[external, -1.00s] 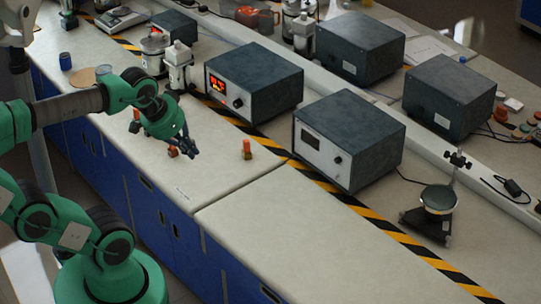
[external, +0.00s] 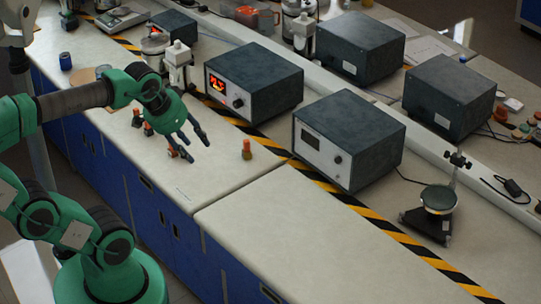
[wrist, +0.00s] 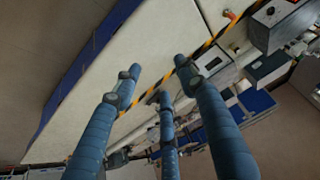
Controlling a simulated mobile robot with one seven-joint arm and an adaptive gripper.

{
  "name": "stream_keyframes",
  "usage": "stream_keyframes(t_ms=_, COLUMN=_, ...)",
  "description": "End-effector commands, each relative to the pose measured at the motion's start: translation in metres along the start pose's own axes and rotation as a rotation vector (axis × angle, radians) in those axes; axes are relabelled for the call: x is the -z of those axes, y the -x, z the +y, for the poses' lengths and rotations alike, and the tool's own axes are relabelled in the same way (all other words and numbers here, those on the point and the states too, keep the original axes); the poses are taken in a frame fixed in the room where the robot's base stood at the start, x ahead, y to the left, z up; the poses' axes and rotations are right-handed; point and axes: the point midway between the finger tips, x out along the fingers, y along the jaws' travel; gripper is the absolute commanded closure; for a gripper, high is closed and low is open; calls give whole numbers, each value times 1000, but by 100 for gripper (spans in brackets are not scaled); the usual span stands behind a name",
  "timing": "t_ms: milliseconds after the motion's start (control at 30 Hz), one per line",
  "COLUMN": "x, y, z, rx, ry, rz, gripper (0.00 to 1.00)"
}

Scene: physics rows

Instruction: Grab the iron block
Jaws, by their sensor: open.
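My gripper (external: 196,149) has spread dark fingers and hangs over the near bench in the external view. Its fingers (wrist: 157,78) are apart with nothing between them in the wrist view. Several small orange-and-dark pieces stand on the bench: one (external: 137,118) left of my gripper, one (external: 148,130) beside it, one (external: 173,152) close to the fingers and partly hidden, and one upright (external: 246,151) to the right. I cannot tell which of these, if any, is the iron block. A small orange thing (wrist: 231,15) shows at the top of the wrist view.
A grey box with a lit red display (external: 254,78) and another grey box (external: 349,140) stand behind the pieces. Yellow-black tape (external: 380,227) runs along the bench. A round device on a stand (external: 438,200) is at right. The front right bench (external: 290,230) is clear.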

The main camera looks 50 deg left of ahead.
Motion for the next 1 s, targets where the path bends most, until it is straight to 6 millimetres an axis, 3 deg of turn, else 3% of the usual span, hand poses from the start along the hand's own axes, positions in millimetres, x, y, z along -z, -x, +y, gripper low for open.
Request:
stream_keyframes(t_ms=467, x=88, y=-19, z=-64, rx=77, ry=-23, rz=-89, gripper=59)
stream_keyframes(t_ms=767, x=140, y=-45, z=-125, rx=117, ry=-40, rz=-156, gripper=59)
stream_keyframes(t_ms=1000, x=173, y=-73, z=-183, rx=142, ry=-51, rz=-213, gripper=59)
